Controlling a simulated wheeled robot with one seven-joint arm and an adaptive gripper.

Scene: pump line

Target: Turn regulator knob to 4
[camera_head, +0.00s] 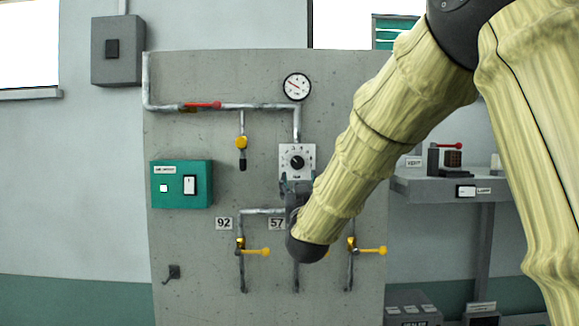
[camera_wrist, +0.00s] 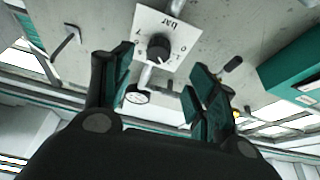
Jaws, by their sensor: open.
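The regulator knob (camera_head: 297,162) is a round black knob on a square white dial plate (camera_head: 309,150) fixed to the grey panel. In the wrist view the knob (camera_wrist: 158,47) shows upside down, beyond and between my fingertips, with "bar" and digits on its plate (camera_wrist: 187,38). The digit its pointer marks is too small to tell. My gripper (camera_wrist: 163,70) is open and empty, with its teal-padded fingers apart and no visible contact with the knob. In the head view my gripper (camera_head: 297,187) is just below the dial plate, partly hidden by my wrist.
A pressure gauge (camera_head: 297,87) sits above the knob on the pipe. A red-handled valve (camera_head: 203,105), a yellow valve (camera_head: 241,143) and a green switch box (camera_head: 182,184) are to the left. Yellow-handled valves (camera_head: 255,251) (camera_head: 369,250) are below. A shelf (camera_head: 430,187) stands right.

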